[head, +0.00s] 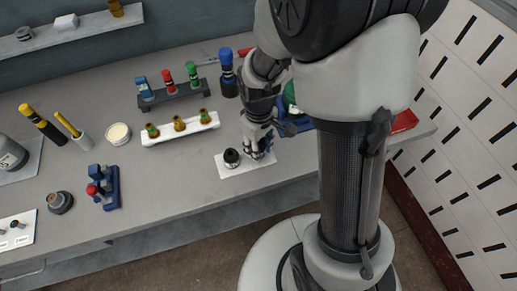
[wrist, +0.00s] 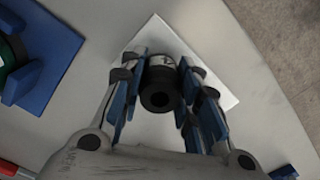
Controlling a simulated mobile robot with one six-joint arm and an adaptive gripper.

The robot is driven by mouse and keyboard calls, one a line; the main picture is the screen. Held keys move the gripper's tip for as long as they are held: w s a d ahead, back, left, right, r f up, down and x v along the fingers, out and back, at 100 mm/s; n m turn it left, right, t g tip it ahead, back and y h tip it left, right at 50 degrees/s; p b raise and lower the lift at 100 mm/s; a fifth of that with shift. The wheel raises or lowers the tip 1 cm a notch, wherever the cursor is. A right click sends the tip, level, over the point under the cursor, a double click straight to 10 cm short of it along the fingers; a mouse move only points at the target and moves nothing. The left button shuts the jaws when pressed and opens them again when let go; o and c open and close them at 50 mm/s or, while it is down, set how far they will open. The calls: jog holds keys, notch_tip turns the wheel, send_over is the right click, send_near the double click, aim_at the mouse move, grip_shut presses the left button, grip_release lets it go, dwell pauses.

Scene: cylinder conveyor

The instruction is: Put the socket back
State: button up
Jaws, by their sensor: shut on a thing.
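The socket (wrist: 160,92) is a short dark cylinder with a round hole in its facing end. In the wrist view it lies between the blue-padded fingers of my gripper (wrist: 163,88), which is shut on it. A white square plate (wrist: 215,88) lies behind and below it. In the head view my gripper (head: 258,149) is low over the white plate (head: 232,171), and the dark socket (head: 231,157) shows at the fingers' left side. I cannot tell whether the socket touches the plate.
A white rack (head: 160,137) with several brass-coloured pieces and a dark rack (head: 177,96) with coloured-top items stand behind. A blue holder with a green item (wrist: 45,50) is close by. A blue fixture (head: 108,190) stands left. The table's front strip is clear.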

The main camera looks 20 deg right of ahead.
jog(key=shift+f, duration=0.4)
jog(key=shift+f, duration=0.2)
jog(key=o, duration=1.1)
jog(key=s+r+m+t+p, duration=0.1)
jog(key=s+r+p, duration=0.1)
jog(key=r, duration=0.8)
jog(key=s+r+m+t+p, duration=0.1)
jog(key=s+r+p, duration=0.1)
jog(key=r, duration=0.9)
jog(key=shift+s+r+m+t, duration=0.55)
jog(key=shift+s+r, duration=0.4)
jog(key=shift+s, duration=0.85)
jog(key=shift+s+r+m+t, duration=0.3)
jog(key=shift+s+r+m, duration=0.6)
jog(key=shift+s, duration=0.95)
jog(key=shift+s+r+m+t, duration=0.5)
jog(key=shift+s+r, duration=0.55)
jog(key=shift+s, duration=0.75)
